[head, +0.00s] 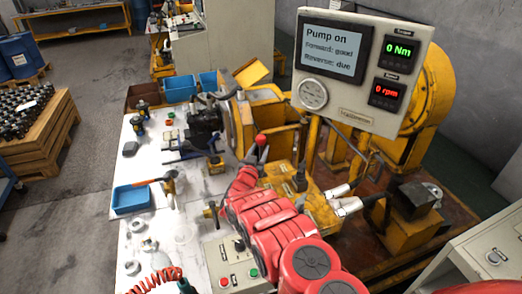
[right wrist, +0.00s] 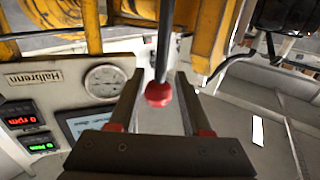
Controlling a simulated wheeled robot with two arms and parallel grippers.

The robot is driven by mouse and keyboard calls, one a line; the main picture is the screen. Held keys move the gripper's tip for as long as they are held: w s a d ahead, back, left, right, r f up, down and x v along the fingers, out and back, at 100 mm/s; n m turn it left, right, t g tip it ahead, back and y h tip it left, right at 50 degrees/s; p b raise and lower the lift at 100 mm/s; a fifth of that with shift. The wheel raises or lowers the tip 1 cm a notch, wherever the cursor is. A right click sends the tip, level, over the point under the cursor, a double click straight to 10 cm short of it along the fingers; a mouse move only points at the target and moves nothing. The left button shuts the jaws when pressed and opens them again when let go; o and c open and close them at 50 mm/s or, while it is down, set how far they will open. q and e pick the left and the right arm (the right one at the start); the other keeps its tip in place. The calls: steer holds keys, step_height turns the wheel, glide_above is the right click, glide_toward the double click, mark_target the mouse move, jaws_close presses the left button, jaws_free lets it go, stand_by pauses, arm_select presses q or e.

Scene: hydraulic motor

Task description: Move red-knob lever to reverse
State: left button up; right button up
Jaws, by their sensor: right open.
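The red-knob lever (head: 261,140) stands up from the yellow machine in the head view, near the middle. Its red ball knob (right wrist: 159,94) and dark rod show in the right wrist view. My right gripper (head: 256,155) is at the lever, just below the knob in the head view. In the right wrist view my right gripper (right wrist: 156,82) is open, with one finger on each side of the knob. Gaps show between the knob and both fingers. The lever's base is partly hidden. My left gripper is not in view.
The display panel (head: 348,102) reads "Pump on", "Forward: good", "Reverse: due", 0 Nm and 0 rpm. A white workbench (head: 150,222) with a blue tray (head: 130,198) and tools lies to the left. A control box (head: 226,252) stands close beside my right arm. Yellow machinery surrounds the lever.

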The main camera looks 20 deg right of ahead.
steer(key=shift+b+x, duration=0.35)
steer(key=shift+x, duration=0.9)
steer(key=shift+c, duration=0.2)
jaws_close()
stand_by(0.6)
